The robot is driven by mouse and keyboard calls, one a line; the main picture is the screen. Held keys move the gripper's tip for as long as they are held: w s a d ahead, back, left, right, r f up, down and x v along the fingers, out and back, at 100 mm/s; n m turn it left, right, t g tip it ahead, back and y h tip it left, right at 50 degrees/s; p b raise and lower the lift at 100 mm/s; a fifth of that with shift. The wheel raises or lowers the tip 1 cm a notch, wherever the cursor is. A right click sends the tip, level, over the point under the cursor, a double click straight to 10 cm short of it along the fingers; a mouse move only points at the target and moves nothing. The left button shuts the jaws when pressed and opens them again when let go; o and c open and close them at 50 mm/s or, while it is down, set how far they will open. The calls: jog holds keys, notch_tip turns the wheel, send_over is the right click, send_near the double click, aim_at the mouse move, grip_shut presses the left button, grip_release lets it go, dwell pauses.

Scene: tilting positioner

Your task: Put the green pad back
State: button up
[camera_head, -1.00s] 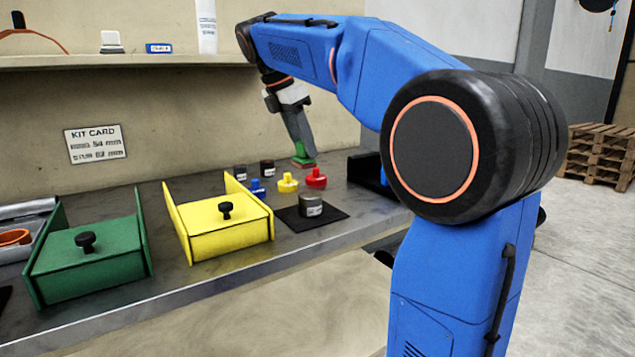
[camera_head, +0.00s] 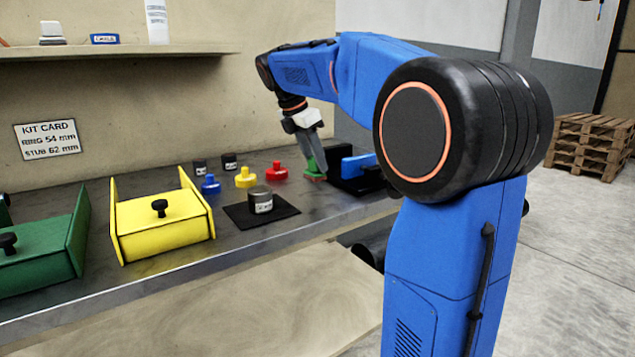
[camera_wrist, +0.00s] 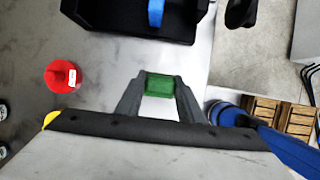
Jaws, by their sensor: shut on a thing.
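My gripper (camera_head: 318,172) is shut on the green pad (camera_wrist: 160,85), which sits between the two fingertips in the wrist view. In the head view the green pad (camera_head: 313,166) shows at the fingertips at the right part of the bench, just left of a black holder (camera_head: 345,182) with a blue piece in it. In the wrist view the black holder (camera_wrist: 125,28) is ahead of the fingers, apart from the pad. I cannot tell whether the pad touches the bench.
A red knobbed piece (camera_head: 277,172) stands left of my gripper, with yellow (camera_head: 245,178) and blue (camera_head: 210,185) ones beyond it. A grey cylinder (camera_head: 260,198) stands on a black mat (camera_head: 238,216). Yellow (camera_head: 165,228) and green (camera_head: 40,258) lidded boxes are farther left.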

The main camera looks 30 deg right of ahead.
aim_at(311, 170)
jog(key=shift+f, duration=2.75)
jog(key=shift+f, duration=0.1)
jog(key=o, duration=1)
jog(key=shift+c, duration=0.2)
jog(key=v, duration=1.2)
jog(key=s+a+f+m+t+y, duration=0.1)
jog(key=s+a+f+m, duration=0.2)
jog(key=s+f+m, duration=0.3)
jog(key=s+a+f+m+t+y, duration=0.2)
jog(key=s+a+f+m, duration=0.2)
jog(key=s+f, duration=0.9)
jog(key=s+a+f+m+t+y, duration=0.1)
jog(key=s+a+f+m, duration=0.3)
jog(key=s+f+m, duration=0.4)
jog(key=s+f, duration=0.1)
jog(key=s, duration=0.2)
jog(key=shift+f+t+y, duration=0.3)
jog(key=shift+f, duration=0.05)
